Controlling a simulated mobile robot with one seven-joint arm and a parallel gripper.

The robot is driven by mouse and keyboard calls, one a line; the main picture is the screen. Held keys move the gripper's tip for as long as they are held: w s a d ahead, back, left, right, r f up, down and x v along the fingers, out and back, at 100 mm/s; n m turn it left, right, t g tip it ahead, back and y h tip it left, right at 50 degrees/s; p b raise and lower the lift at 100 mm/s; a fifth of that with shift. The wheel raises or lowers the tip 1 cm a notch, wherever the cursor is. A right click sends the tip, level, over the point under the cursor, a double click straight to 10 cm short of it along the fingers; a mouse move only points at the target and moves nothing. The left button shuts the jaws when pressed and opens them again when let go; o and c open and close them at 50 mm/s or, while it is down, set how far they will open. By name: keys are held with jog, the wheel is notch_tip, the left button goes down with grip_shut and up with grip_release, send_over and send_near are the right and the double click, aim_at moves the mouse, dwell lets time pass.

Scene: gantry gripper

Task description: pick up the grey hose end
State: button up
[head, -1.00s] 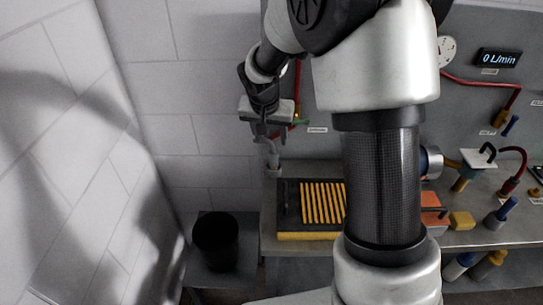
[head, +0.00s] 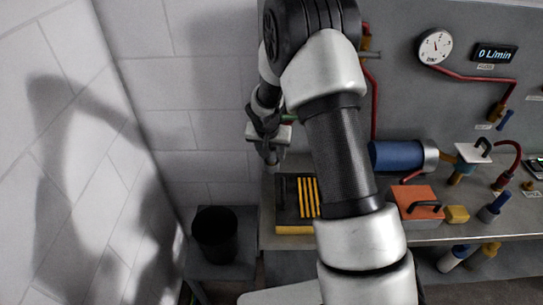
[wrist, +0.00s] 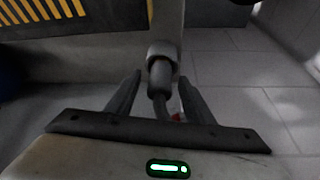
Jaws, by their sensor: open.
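The grey hose end (wrist: 160,76) shows in the wrist view as a short grey cylinder with a wider collar and a thinner dark part towards my palm. My gripper (wrist: 159,82) is open, with one finger on each side of it. I see gaps between the fingers and the hose end, though contact at depth is hard to judge. In the head view my gripper (head: 270,146) is above the bench's left end, left of the striped tray. The hose end is small and mostly hidden there.
A black tray with yellow bars (head: 308,198) lies on the grey bench (head: 462,236). A black bin (head: 215,235) stands left. The wall panel is behind.

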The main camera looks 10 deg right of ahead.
jog(key=c, duration=1.2)
jog(key=shift+o, duration=0.2)
